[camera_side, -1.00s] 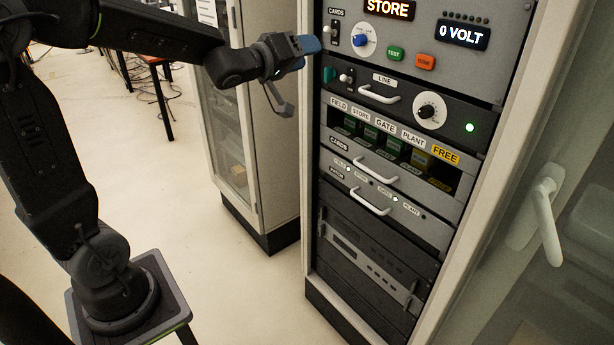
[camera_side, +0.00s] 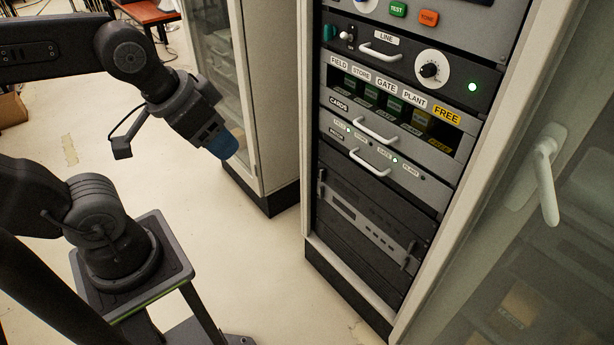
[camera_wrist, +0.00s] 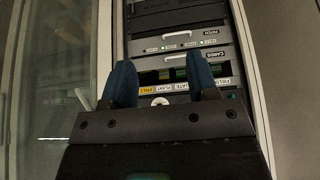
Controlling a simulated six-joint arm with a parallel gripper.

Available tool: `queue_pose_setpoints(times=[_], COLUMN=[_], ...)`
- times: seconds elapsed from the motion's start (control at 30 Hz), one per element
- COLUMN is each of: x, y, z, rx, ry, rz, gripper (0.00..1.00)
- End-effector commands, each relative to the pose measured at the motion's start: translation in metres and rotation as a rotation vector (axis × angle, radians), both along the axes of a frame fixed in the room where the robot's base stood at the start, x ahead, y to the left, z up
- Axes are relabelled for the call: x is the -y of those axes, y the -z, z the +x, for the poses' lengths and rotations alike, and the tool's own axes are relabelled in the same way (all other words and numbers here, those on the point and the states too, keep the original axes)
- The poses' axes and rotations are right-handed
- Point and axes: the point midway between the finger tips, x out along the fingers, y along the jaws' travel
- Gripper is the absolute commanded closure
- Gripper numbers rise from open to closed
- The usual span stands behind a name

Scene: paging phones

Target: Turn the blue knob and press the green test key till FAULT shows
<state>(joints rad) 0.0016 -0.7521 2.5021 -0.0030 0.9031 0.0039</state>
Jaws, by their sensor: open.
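The green TEST key (camera_side: 397,10) shows at the top edge of the side view, on the upper panel of the rack. The blue knob is cut off by the top edge; only the lower rim of its white dial (camera_side: 361,4) shows. The display that read STORE is out of view. My gripper (camera_side: 226,149) hangs to the left of the rack, pointing down and right, well apart from the panel. In the wrist view its two blue fingers (camera_wrist: 162,84) stand apart with nothing between them, and the rack appears upside down beyond them.
An orange TONE key (camera_side: 428,17) sits right of the green key. Below are a black knob on a white dial (camera_side: 430,70), a lit green lamp (camera_side: 472,87), white handles (camera_side: 379,52) and the card slots with a yellow FREE label (camera_side: 447,115). A glass door with a white handle (camera_side: 545,180) stands at right.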

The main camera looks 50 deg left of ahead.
Motion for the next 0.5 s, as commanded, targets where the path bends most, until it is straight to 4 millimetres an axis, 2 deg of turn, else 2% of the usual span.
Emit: queue_pose_setpoints(times=[0.07, 0.37, 0.5], x=[0.0, -0.001, -0.004], y=[0.0, -0.001, -0.009], z=[0.0, 0.004, 0.028], rx=[0.001, 0.012, 0.083], ry=[-0.001, 0.006, 0.084], rz=[0.0, 0.009, 0.069], gripper=[0.46, 0.75, 0.88])
